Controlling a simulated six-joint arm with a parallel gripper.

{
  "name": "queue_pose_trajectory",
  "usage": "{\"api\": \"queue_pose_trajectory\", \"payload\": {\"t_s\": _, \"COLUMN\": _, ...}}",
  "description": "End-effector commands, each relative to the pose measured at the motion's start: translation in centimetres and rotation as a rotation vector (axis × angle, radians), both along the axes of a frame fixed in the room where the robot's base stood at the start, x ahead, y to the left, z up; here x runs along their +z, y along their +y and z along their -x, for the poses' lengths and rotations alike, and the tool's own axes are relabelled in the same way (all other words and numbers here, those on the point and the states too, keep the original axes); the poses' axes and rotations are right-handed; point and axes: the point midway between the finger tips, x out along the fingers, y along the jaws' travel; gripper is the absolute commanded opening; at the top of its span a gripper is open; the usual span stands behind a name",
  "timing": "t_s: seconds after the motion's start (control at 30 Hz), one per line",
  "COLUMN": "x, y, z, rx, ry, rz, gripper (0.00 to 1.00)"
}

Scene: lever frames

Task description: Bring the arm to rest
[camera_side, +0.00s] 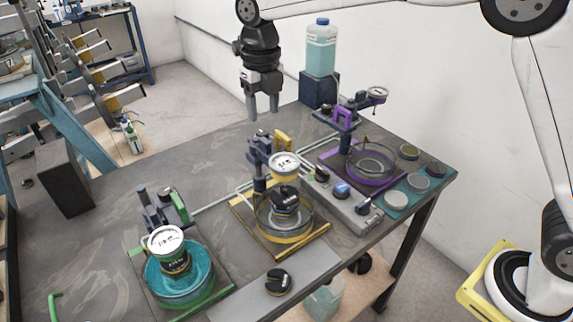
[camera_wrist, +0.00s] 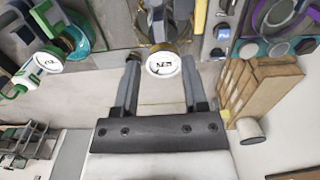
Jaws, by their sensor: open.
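My gripper (camera_side: 263,107) hangs open and empty, fingers pointing down, above the back of the table, behind the yellow lever frame (camera_side: 284,140). It touches nothing that I can see. In the wrist view my gripper (camera_wrist: 160,62) shows two spread fingers with a round white dial (camera_wrist: 163,64) between them in the picture. A green lever frame (camera_side: 181,207) stands at the left, with its dial above a teal-filled dish. A purple lever frame (camera_side: 342,116) stands at the right, beside a clear dish in a purple ring.
A bottle of pale blue liquid (camera_side: 321,48) stands on a dark block (camera_side: 319,90) at the table's back. A panel with knobs (camera_side: 341,190) and several round lids lie at the right. A dark box (camera_side: 63,177) is at the left. Bare tabletop (camera_side: 95,245) lies left of the green frame.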

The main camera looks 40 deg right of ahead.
Motion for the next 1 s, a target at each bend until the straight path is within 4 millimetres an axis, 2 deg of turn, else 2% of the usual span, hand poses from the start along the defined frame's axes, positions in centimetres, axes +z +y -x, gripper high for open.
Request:
{"api": "queue_pose_trajectory", "payload": {"t_s": 0.27, "x": -0.1, "y": -0.1, "z": 0.0, "rx": -0.007, "ry": 0.000, "rz": 0.000, "gripper": 0.56}}
{"api": "queue_pose_trajectory", "payload": {"t_s": 0.47, "x": -0.5, "y": -0.7, "z": 0.3, "rx": -0.101, "ry": -0.005, "rz": -0.002, "gripper": 0.56}}
{"api": "queue_pose_trajectory", "payload": {"t_s": 0.67, "x": -1.6, "y": -2.2, "z": 1.2, "rx": -0.334, "ry": -0.020, "rz": -0.010, "gripper": 0.56}}
{"api": "queue_pose_trajectory", "payload": {"t_s": 1.0, "x": -4.1, "y": -5.4, "z": 3.6, "rx": -0.862, "ry": -0.050, "rz": -0.040, "gripper": 0.56}}
